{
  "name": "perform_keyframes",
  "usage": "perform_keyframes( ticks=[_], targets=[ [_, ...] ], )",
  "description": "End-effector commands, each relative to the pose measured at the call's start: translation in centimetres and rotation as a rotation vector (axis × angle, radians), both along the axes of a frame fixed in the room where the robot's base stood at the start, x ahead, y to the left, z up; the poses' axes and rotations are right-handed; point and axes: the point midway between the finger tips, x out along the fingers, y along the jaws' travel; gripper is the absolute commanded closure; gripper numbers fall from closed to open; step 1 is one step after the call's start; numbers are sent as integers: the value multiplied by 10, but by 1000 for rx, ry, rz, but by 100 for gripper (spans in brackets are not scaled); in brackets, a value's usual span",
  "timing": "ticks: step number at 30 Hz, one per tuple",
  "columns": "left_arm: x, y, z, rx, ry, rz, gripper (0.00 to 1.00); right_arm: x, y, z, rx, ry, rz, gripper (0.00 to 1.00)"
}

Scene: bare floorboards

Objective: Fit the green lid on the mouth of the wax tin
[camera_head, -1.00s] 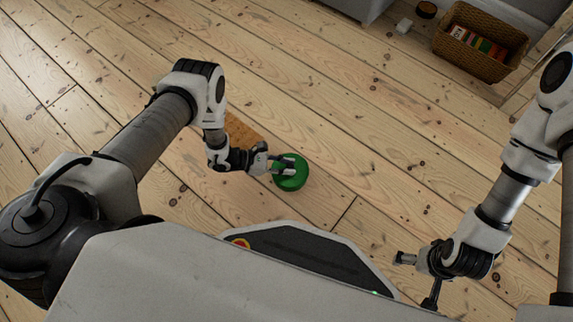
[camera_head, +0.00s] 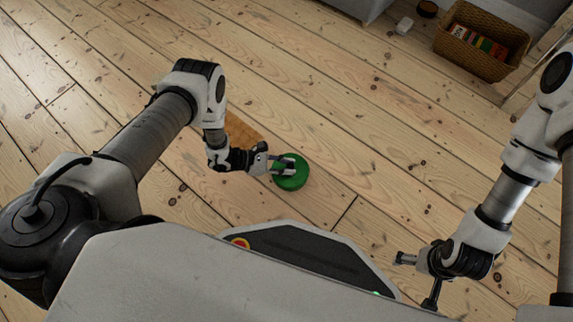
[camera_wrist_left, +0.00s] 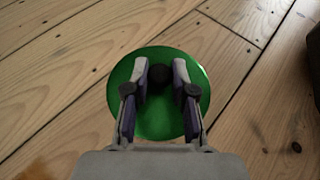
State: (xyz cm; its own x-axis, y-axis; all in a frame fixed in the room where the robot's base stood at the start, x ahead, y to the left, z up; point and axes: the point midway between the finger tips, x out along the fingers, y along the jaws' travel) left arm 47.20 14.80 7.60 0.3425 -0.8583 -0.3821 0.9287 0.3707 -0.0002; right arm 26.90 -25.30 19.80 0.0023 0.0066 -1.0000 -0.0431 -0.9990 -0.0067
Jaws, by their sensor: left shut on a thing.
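The green lid (camera_head: 292,180) is a round green disc with a dark knob at its middle. My left gripper (camera_head: 288,164) is shut on the lid by this knob. In the left wrist view the two fingers of my left gripper (camera_wrist_left: 160,78) stand on either side of the knob, over the green lid (camera_wrist_left: 160,125). I cannot make out the wax tin; whether it is under the lid is hidden.
A wicker basket (camera_head: 470,58) with colourful items stands at the upper right. The floorboards between are clear.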

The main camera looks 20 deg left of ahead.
Motion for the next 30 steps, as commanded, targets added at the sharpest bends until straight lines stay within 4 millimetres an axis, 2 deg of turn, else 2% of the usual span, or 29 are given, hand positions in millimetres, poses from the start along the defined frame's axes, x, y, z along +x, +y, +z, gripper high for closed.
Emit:
perform_keyframes(
  ticks=[1, 3, 14, 17, 27, 30],
  targets=[
    [0, 0, 0, 0, 0, 0, 65, 0, 0, 0, 0, 0, 0, 0],
    [0, 0, 0, 0, 0, 0, 46, 0, 0, 0, 0, 0, 0, 0],
    [-1, 4, 2, 1, 0, 1, 46, 0, 0, 0, 0, 0, 0, 0],
    [-5, 17, 7, 2, 1, 4, 46, 0, 0, 0, 0, 0, 0, 0],
    [-34, 88, 39, 0, -1, 5, 46, 0, 0, 0, 0, 0, 0, 0],
    [-39, 99, 44, 0, 1, 4, 46, 0, 0, 0, 0, 0, 0, 0]
  ],
)
